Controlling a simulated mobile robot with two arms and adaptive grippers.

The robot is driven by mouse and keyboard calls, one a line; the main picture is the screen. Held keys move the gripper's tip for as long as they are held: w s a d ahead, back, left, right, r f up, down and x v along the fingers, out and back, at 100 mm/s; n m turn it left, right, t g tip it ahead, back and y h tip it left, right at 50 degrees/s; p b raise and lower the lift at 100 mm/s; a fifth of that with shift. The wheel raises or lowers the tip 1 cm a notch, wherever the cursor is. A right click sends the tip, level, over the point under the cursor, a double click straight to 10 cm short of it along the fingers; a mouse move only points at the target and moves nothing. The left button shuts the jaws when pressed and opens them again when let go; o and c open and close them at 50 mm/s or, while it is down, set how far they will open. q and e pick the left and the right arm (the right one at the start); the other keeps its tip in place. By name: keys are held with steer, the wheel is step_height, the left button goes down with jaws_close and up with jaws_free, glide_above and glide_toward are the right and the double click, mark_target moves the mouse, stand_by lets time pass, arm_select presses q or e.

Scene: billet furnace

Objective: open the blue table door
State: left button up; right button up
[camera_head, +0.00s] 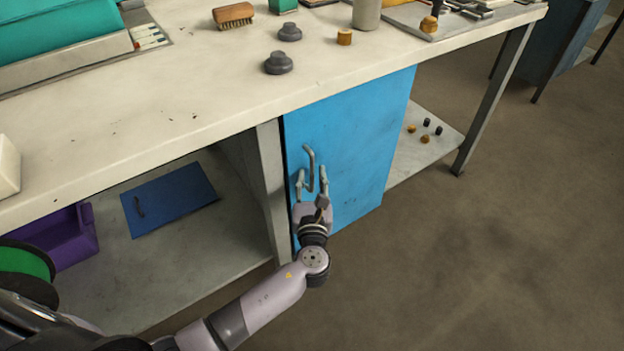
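The blue table door (360,135) is under the white workbench, right of a grey leg. It looks shut or nearly so; a thin dark gap runs down its left edge. Its curved grey handle (309,152) is near that left edge. My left gripper (311,176) is in front of the door at the handle. Its two fingers are spread, one on each side of the handle's lower part. I cannot tell whether they touch it. My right gripper is not in view.
The workbench top (200,90) overhangs the door and holds dark round knobs (278,63) and a brush (233,14). A lower shelf at left holds a purple bin (65,238) and a dark blue panel (168,198). The floor (480,240) at right is clear.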

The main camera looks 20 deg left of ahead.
arm_select(q)
steer(key=shift+w, duration=0.1)
steer(key=shift+c, duration=0.3)
jaws_close()
stand_by(0.6)
